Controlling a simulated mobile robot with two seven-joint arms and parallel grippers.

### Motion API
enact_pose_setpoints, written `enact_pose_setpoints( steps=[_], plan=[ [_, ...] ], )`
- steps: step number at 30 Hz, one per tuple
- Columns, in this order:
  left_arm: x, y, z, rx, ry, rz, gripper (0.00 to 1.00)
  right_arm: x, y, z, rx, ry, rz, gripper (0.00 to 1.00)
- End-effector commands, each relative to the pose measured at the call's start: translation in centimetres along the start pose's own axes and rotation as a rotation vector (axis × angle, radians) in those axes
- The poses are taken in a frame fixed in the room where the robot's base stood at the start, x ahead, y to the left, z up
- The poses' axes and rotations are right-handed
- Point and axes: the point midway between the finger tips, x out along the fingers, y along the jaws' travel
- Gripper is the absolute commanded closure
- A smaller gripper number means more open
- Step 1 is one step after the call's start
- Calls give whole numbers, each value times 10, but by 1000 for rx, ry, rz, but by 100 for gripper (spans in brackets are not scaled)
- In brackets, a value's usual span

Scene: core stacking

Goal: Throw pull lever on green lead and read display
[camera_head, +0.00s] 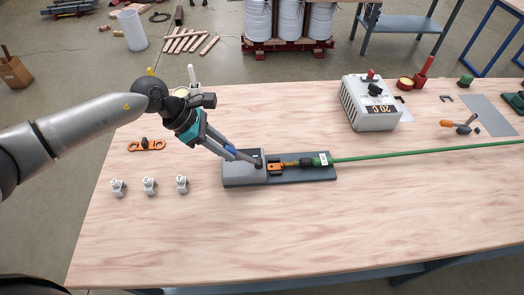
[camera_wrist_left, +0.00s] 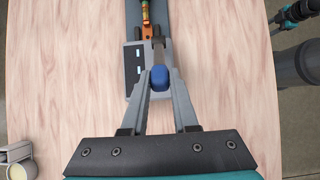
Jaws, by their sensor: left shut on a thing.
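A grey pull-lever device (camera_head: 240,168) sits on a dark base plate on the table. A green lead (camera_head: 400,152) comes in from the right and ends in a dark and green connector (camera_head: 320,160) near an orange clamp (camera_head: 275,168). My left gripper (camera_head: 236,153) reaches down to the device and is shut on the lever's blue handle (camera_wrist_left: 160,78); the handle sits between the fingers. A small dark display (camera_wrist_left: 134,60) with pale segments is on the device top; I cannot read it. Part of my right arm (camera_wrist_left: 298,14) shows at the wrist view's edge; its fingers cannot be made out.
A grey box (camera_head: 368,105) with a "20 C" panel stands at the back right. Several grey-white clips (camera_head: 150,185) and an orange bracket (camera_head: 146,145) lie at left. A screwdriver-like tool (camera_head: 460,124) lies far right. The table front is clear.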

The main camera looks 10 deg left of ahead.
Motion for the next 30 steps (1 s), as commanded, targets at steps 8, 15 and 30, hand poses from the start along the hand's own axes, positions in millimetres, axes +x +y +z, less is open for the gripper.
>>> enact_pose_setpoints(
  steps=[8,15,30],
  plan=[
    [0,0,-3,-1,5,-1,100,0,0,0,0,0,0,50],
    [4,0,-10,-2,5,-1,100,8,0,1,0,0,0,50],
    [10,0,-28,0,3,-1,56,24,-1,2,0,0,-1,50]
  ],
)
